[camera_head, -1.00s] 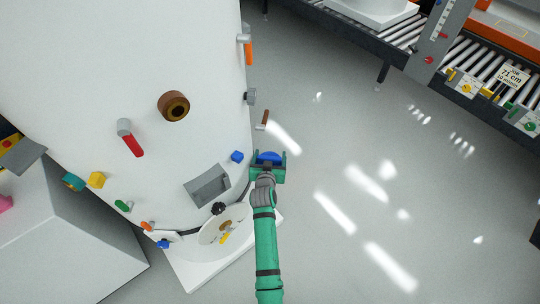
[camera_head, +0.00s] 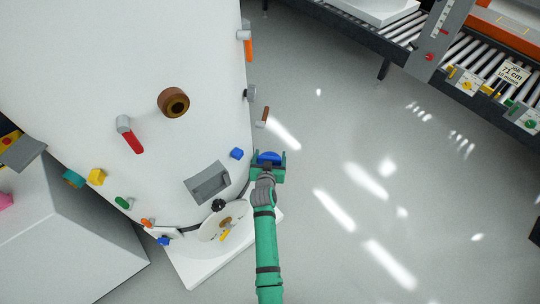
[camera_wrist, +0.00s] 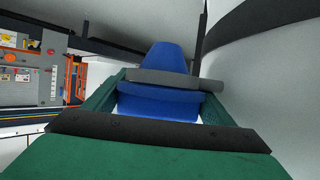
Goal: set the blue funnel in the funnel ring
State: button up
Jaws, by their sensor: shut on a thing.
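The blue funnel (camera_head: 269,157) is in my gripper (camera_head: 268,165), off the right side of the big white tank. The wrist view shows the funnel (camera_wrist: 163,58) between the green fingers of my gripper (camera_wrist: 165,85), with its narrower part pointing away from the camera. A grey bar crosses in front of the funnel in that view. My gripper is shut on the funnel. I cannot pick out the funnel ring with certainty in either view.
The white tank (camera_head: 90,70) fills the left, with a brown port (camera_head: 173,103), a red-handled valve (camera_head: 132,138) and a grey box (camera_head: 207,184) on its wall. A white plinth (camera_head: 190,270) juts out at its foot. A roller conveyor (camera_head: 480,75) stands top right. The floor between is clear.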

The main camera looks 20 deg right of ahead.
jog(key=shift+f, duration=0.1)
jog(key=o, duration=1.1)
jog(key=shift+o, duration=0.2)
jog(key=shift+a, duration=0.1)
jog(key=v, duration=1)
jog(key=shift+s, duration=0.4)
